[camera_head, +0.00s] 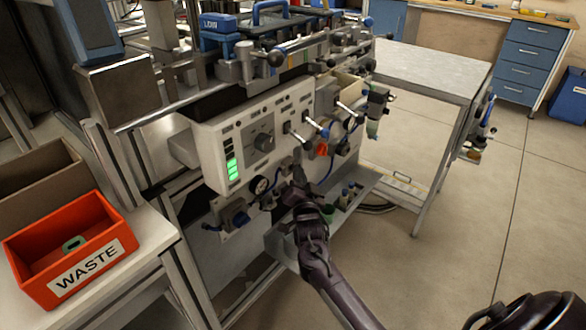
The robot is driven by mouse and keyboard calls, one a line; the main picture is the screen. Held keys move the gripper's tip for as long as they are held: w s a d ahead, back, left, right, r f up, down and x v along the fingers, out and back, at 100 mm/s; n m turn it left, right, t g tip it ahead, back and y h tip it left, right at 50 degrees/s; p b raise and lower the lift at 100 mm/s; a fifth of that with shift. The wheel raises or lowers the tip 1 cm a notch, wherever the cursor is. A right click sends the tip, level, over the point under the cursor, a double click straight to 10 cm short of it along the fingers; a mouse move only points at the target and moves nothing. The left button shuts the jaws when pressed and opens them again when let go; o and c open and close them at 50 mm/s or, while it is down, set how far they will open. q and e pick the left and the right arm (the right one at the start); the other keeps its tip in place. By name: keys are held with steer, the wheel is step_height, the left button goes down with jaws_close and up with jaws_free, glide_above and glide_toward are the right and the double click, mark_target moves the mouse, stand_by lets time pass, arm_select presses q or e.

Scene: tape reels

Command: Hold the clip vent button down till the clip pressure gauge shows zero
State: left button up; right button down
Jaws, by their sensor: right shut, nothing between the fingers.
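My right gripper (297,165) is shut and empty. It reaches up in front of the lower part of the grey control panel (215,150), fingertips close to the panel face. I cannot tell whether they touch it. I cannot make out the clip vent button; the gripper covers part of the panel there. My left gripper is not in view.
A red WASTE bin (88,268) stands on the left bench. A grey-topped table (430,68) is at the back right. The floor (470,210) on the right is clear.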

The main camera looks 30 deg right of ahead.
steer(key=shift+w+a, duration=0.2)
steer(key=shift+w, duration=0.15)
stand_by(2.3)
stand_by(0.9)
steer(key=shift+s+d+p, duration=0.35)
steer(key=shift+s, duration=0.4)
steer(key=s+p, duration=0.1)
steer(key=s+d+p, duration=0.1)
steer(key=s, duration=0.1)
steer(key=s+d+p, duration=0.1)
steer(key=shift+s, duration=0.3)
stand_by(0.3)
